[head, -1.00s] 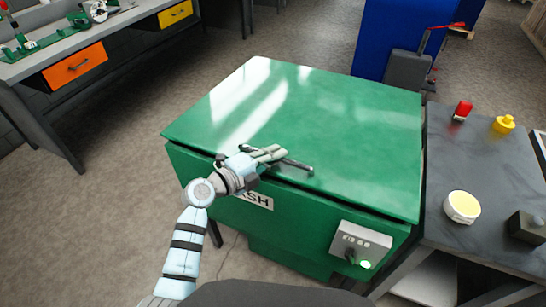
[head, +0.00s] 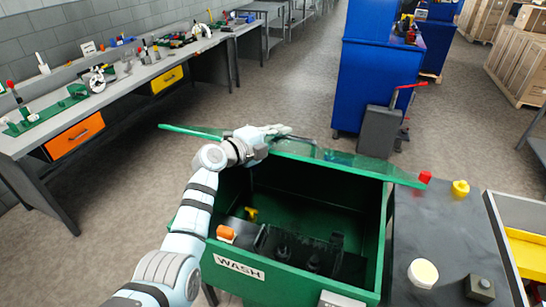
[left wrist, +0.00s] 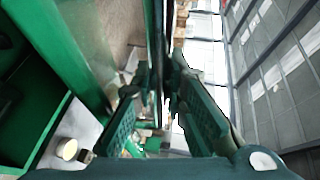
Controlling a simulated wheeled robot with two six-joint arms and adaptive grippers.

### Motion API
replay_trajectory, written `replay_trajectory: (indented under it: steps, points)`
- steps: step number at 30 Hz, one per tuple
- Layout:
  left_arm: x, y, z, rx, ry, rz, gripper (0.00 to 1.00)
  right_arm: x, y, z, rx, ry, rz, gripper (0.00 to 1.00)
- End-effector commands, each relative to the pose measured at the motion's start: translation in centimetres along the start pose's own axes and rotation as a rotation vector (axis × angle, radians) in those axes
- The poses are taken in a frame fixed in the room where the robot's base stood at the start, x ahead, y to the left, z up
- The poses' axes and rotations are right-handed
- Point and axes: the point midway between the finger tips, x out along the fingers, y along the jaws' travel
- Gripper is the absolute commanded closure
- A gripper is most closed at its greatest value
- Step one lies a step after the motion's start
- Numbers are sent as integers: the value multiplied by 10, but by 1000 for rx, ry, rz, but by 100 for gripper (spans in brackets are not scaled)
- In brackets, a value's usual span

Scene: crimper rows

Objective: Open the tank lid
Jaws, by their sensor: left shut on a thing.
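The green tank (head: 375,235) marked WASH stands in front of me with its inside exposed. Its lid (head: 350,167) is raised and tilted, seen nearly edge-on above the back of the opening. My left gripper (head: 280,132) is shut on the lid's dark bar handle (head: 305,140) near the lid's upper edge. In the left wrist view, my left gripper's dark green fingers (left wrist: 160,95) flank the lid (left wrist: 154,35), and its grip on the handle is hard to make out. My right gripper is not in view.
Inside the tank are dark fittings, an orange block (head: 226,234) and a yellow piece (head: 250,213). A dark side table (head: 435,225) on the right holds a pale round tub (head: 422,273). A workbench (head: 140,85) runs along the left; a blue cabinet (head: 365,85) stands behind.

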Motion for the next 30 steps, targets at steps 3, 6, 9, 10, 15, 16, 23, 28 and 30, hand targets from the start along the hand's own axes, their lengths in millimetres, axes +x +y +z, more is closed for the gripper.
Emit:
replay_trajectory:
  steps: [3,6,9,10,15,16,23,28,30]
  points:
    - [6,-13,3,3,-1,-3,100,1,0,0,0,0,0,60]
    - [8,-17,4,2,-1,-3,100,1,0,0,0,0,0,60]
    - [9,-18,4,2,-2,-3,100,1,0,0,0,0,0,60]
    - [9,-18,4,2,-1,-3,100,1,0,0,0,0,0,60]
    - [9,-18,4,1,-1,-2,100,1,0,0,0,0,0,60]
    - [9,-18,4,1,-1,-2,100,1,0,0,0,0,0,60]
    - [9,-17,4,0,-1,-1,67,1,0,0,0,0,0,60]
    - [9,-17,4,-1,-1,0,67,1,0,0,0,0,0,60]
    - [8,-16,4,-1,-1,0,67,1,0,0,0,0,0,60]
